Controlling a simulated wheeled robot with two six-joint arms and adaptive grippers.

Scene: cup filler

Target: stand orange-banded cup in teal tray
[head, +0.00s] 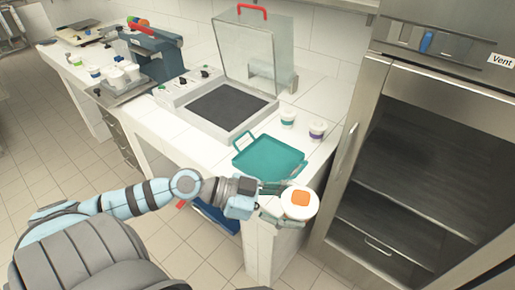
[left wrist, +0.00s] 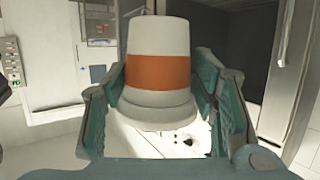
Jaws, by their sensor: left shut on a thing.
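The orange-banded cup (head: 299,208) is white with a wide orange band. My left gripper (head: 280,203) is shut on it, in front of the counter's near end. In the left wrist view the cup (left wrist: 158,70) sits between the two teal fingers of my left gripper (left wrist: 160,105), its wide rim low in the picture and its narrower end up. The teal tray (head: 265,160) lies empty on the white counter, just beyond the gripper in the head view. My right gripper is not in view.
A green-banded cup (head: 287,118) and a purple-banded cup (head: 317,131) stand behind the tray. A machine with a raised clear cover (head: 246,55) stands at the back left of the tray. A steel oven (head: 420,150) closes off the right side.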

